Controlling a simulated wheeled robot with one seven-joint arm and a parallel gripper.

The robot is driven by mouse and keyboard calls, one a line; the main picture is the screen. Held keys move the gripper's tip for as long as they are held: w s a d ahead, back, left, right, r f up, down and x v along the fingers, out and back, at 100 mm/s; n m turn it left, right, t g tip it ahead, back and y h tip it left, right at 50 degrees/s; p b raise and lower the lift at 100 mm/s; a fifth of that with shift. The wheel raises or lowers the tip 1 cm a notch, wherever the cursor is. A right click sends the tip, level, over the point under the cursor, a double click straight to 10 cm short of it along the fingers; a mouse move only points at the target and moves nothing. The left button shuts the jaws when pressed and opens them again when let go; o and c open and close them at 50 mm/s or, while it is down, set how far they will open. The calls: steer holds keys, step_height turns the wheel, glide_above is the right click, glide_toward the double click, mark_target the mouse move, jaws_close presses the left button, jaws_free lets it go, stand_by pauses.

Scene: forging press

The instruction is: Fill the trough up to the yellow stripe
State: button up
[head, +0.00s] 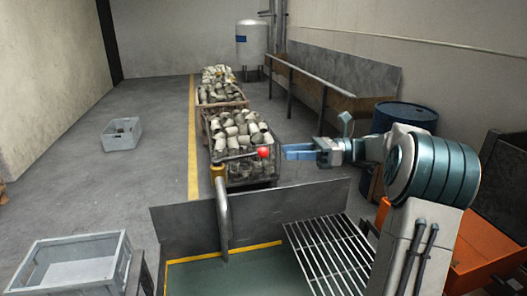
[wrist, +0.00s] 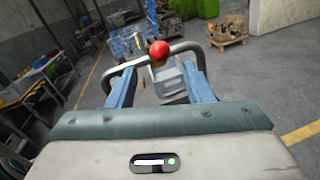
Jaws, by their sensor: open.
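The trough (head: 180,228) is at the bottom of the head view, with a grey back panel and a yellow stripe (head: 205,256) along its inner wall. A flat dark green surface (head: 225,278), which looks like water, lies below the stripe. A grey pipe (head: 223,215) comes down over the back edge. A lever with a red ball knob (head: 263,152) sticks out to the right from its top. My gripper (head: 287,152) is open and empty, just right of the knob and apart from it. In the wrist view, the red knob (wrist: 159,50) shows ahead between the two blue fingers.
A metal grate (head: 325,250) covers the trough's right part. Crates of metal parts (head: 245,180) stand behind it. A grey bin (head: 75,262) is at left front, a blue drum (head: 405,116) behind my arm, an orange container (head: 480,250) at right. The left floor is mostly clear.

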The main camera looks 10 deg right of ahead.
mark_target(263, 151)
steer(key=a, duration=0.2)
steer(key=w+a, duration=0.1)
steer(key=a, duration=0.2)
steer(key=a+p, duration=0.1)
steer(key=a, duration=0.2)
steer(key=shift+w, duration=0.3)
jaws_close()
